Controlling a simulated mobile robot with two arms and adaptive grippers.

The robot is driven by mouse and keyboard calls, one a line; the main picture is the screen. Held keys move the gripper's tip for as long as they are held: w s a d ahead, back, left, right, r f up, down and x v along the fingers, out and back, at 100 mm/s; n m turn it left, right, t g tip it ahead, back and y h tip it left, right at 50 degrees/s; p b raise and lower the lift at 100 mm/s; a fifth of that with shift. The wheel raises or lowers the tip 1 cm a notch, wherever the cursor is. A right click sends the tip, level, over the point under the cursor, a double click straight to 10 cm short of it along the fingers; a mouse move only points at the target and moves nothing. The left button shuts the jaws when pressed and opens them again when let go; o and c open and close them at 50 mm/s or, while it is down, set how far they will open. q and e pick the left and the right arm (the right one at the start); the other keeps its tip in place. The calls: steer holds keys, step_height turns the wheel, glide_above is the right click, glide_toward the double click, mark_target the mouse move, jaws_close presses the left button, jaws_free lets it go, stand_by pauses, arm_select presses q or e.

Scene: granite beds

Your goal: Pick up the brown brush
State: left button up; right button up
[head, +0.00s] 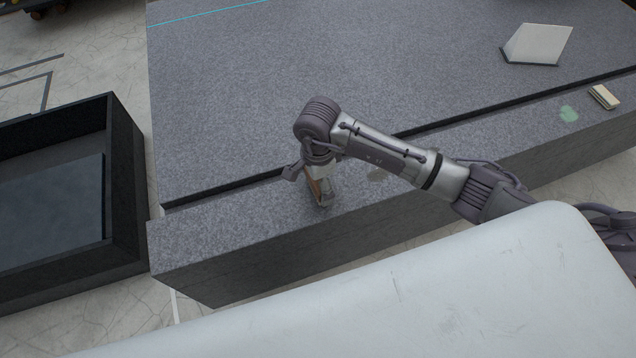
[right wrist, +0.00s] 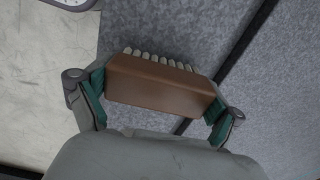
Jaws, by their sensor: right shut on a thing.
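The brown brush (right wrist: 158,86) has a brown block body with a row of pale bristles along its far edge. In the right wrist view it lies between the two green-padded fingers of my right gripper (right wrist: 158,100), which is shut on its two ends. In the head view the brush (head: 313,188) shows only in part under my right gripper (head: 320,190), at the front ledge of the granite bed (head: 230,100). I cannot tell whether it touches the ledge. My left gripper is not in view.
A dark open bin (head: 125,190) stands at the left. A pale angled block (head: 538,44) sits at the back right. A small cream-topped block (head: 604,97) and a green patch (head: 568,114) are on the ledge at right. A dark groove crosses the bed behind the ledge.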

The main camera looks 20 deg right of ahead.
step_height(320, 180, up, 3)
steer(key=shift+w+r, duration=0.1)
steer(key=s+d+r, duration=0.6)
steer(key=s+d, duration=0.2)
steer(key=shift+s+d+r+b, duration=0.2)
steer(key=shift+r+b, duration=0.15)
steer(key=shift+b, duration=0.1)
